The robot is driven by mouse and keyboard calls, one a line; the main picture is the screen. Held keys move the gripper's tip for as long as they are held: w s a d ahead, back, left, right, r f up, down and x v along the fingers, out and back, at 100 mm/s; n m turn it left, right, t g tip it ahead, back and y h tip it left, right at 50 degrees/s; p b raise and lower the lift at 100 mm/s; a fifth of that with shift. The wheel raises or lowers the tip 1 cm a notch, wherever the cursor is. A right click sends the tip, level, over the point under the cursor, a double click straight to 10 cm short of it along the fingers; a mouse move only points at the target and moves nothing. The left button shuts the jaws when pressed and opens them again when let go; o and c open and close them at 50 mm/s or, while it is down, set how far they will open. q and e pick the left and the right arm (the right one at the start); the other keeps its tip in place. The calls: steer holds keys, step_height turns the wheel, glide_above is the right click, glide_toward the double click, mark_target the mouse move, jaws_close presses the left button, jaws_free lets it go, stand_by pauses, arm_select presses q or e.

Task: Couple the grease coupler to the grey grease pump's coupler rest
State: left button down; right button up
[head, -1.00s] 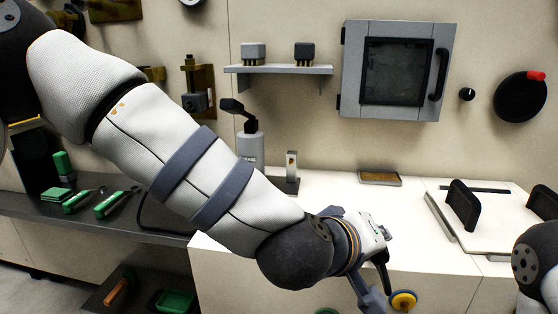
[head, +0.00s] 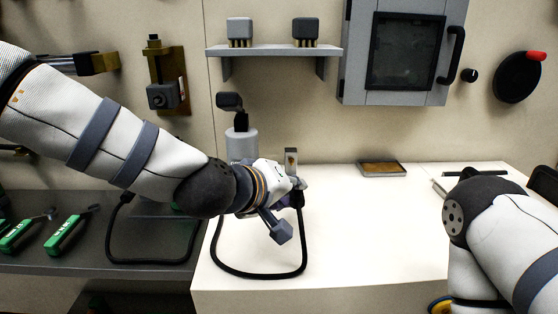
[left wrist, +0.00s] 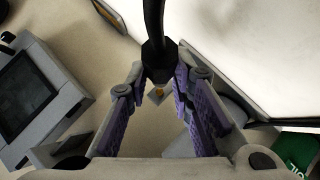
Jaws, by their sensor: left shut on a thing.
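My left gripper (head: 297,196) is shut on the black grease coupler (left wrist: 158,62), which shows between the purple finger pads in the left wrist view. A black hose (head: 262,277) loops from the coupler down over the white counter and back towards the grey grease pump (head: 241,146). The pump's coupler rest (head: 291,157), a small grey upright post with an orange-brown mark, stands right behind the gripper. A small orange spot shows just past the coupler in the left wrist view. I cannot tell whether coupler and rest touch. My right gripper is out of view.
A grey shelf (head: 274,50) with two small blocks and a grey cabinet (head: 405,52) are on the wall. A shallow brown tray (head: 382,168) lies at the counter's back. Green-handled tools (head: 66,235) lie on the dark bench at left. My right arm covers the counter's right side.

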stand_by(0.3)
arm_select(q)
steer(key=shift+w, duration=0.2)
steer(key=shift+w+b, duration=0.55)
steer(key=shift+w, duration=2)
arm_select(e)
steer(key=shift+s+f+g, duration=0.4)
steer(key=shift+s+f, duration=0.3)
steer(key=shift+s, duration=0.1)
arm_select(q)
steer(key=shift+r, duration=0.1)
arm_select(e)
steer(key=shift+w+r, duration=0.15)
